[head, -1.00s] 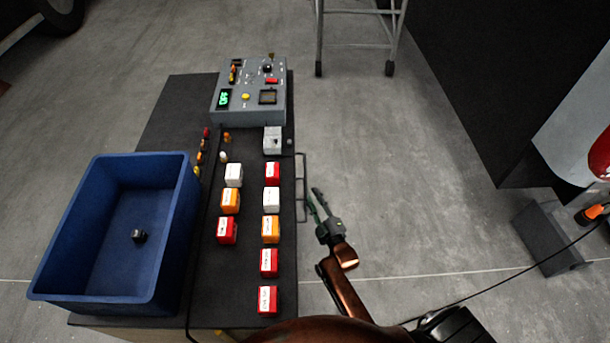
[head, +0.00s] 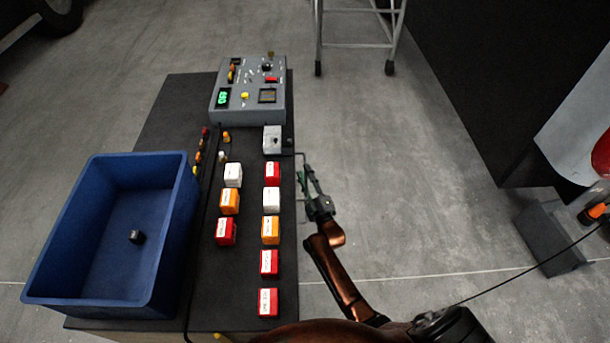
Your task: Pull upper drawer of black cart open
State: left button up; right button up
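The black cart (head: 165,110) stands left of centre, seen from above, with its top loaded. A thin bar handle (head: 301,157) sticks out from its right side; its middle is hidden behind my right gripper. My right gripper (head: 305,178) is at this handle, its fingers pointing away from me along the cart's right edge. Whether the fingers are around the handle or only beside it cannot be told, nor how far apart they are. The drawer fronts are hidden from this view. My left gripper is not in view.
On the cart stand a blue bin (head: 100,299) with a small black object (head: 137,237), a grey control box (head: 247,104) and several red, white and orange blocks. A black cable runs along the top. Floor (head: 420,180) right of the cart is clear. A metal-legged stand (head: 357,45) is behind.

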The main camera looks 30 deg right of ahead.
grip_shut()
dwell(0.7)
